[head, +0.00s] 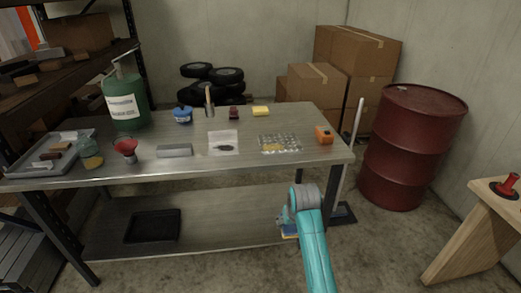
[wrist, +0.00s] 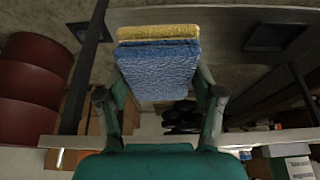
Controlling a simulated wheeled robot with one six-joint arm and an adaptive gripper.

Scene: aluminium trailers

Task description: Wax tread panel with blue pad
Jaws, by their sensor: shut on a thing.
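The blue pad shows large in the wrist view (wrist: 158,70), with a yellow layer along its far edge. My gripper (wrist: 160,95) is shut on it, one finger at each side. In the head view my gripper (head: 286,222) is low in front of the table, below its top, and mostly hidden by my arm. Only a sliver of the pad (head: 289,234) shows there. The tread panel (head: 280,143), a shiny bumpy metal plate, lies on the right part of the tabletop. It has a yellowish patch on it. The pad is apart from the panel.
The steel table (head: 203,169) bears an orange box (head: 324,135), a grey block (head: 174,150), a paper sheet (head: 222,136), a yellow block (head: 261,111) and a green canister (head: 125,105). A black tray (head: 153,226) sits on the lower shelf. A red drum (head: 411,145) stands right.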

